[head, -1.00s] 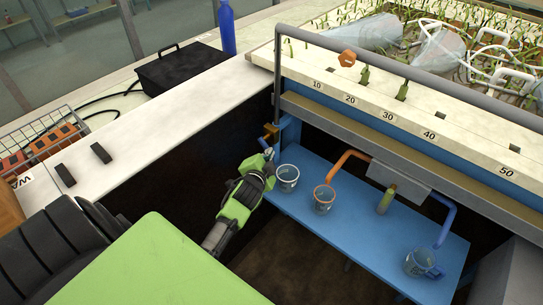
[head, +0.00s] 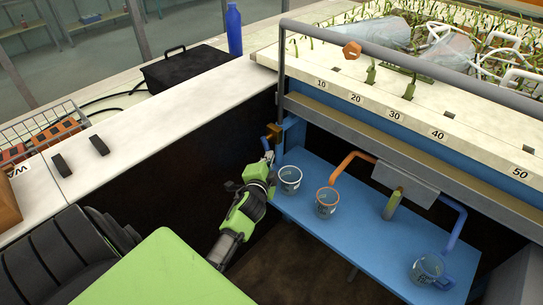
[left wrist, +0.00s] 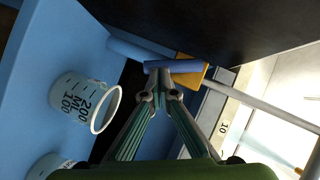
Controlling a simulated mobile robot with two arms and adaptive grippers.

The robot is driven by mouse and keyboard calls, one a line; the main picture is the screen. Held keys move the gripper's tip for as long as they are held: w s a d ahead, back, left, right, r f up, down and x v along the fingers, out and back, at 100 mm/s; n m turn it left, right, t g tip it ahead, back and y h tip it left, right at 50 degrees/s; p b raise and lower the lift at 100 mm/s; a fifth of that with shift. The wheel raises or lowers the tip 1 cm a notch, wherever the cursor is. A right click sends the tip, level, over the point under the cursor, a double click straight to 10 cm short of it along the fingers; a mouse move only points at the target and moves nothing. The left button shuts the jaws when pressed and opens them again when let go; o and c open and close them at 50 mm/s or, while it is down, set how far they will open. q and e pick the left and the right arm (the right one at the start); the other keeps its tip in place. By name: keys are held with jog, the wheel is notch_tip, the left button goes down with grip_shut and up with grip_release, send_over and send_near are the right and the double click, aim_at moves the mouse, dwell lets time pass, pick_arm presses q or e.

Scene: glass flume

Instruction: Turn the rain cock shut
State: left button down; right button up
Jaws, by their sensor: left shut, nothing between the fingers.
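The rain cock (head: 273,132) is a small brass body with a blue lever (head: 265,144) at the flume's near left corner. In the left wrist view its brass body (left wrist: 190,70) and blue lever (left wrist: 172,66) lie just beyond my fingertips. My left gripper (head: 269,158) is below the cock in the head view, its fingers shut and empty. In the left wrist view the fingertips (left wrist: 160,82) are close against the lever; I cannot tell whether they touch. My right gripper is not in view.
The grey rail (head: 340,47) runs above. A pale wall top (head: 150,125) lies left.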

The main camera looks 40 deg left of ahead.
pick_arm(q)
jog(key=shift+a+f, duration=0.15)
jog(key=shift+f, duration=0.05)
jog(key=shift+a+f, duration=0.4)
dwell(0.6)
